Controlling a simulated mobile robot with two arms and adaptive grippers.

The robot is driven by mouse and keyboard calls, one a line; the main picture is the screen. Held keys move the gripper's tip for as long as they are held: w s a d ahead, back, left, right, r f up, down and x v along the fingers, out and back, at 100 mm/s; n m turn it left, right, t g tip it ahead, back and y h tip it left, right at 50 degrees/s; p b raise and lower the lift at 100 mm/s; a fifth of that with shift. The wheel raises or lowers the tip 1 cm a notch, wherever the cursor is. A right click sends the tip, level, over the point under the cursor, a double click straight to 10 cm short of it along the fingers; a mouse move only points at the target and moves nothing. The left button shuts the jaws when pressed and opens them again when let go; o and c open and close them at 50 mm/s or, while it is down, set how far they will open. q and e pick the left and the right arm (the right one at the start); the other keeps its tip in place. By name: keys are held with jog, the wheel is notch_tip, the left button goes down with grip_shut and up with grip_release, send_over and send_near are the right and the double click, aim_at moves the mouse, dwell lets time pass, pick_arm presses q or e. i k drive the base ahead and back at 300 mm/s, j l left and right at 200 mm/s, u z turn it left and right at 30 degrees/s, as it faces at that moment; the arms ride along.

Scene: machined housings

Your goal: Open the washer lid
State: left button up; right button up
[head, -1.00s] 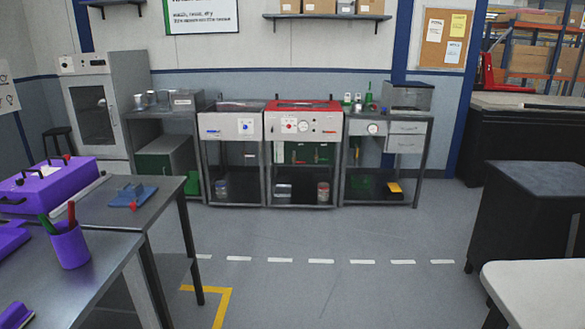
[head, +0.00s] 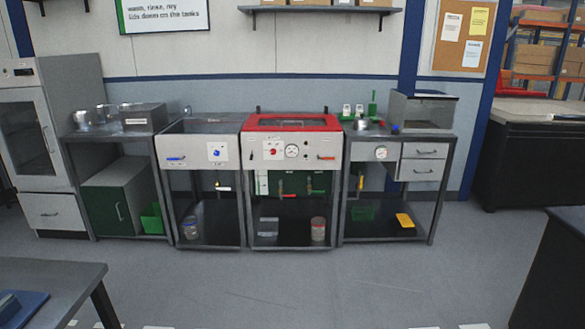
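The washer (head: 285,151) appears to be the unit with a red top in the middle of the row by the back wall. Its red lid (head: 292,122) lies flat and looks shut, with a dark window in it. The grey front panel carries a red control, a round gauge (head: 292,151) and an orange-red handle. A grey sink-like tank (head: 203,150) with a blue handle adjoins it on the left. Neither of my grippers shows in the head view.
A grey bench (head: 45,272) stands at the near left and a dark cabinet (head: 556,270) at the near right. The floor (head: 310,285) between them and the row is clear.

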aim_at(333, 124)
jog(key=i+l+u, duration=0.1)
jog(key=i, duration=1.9)
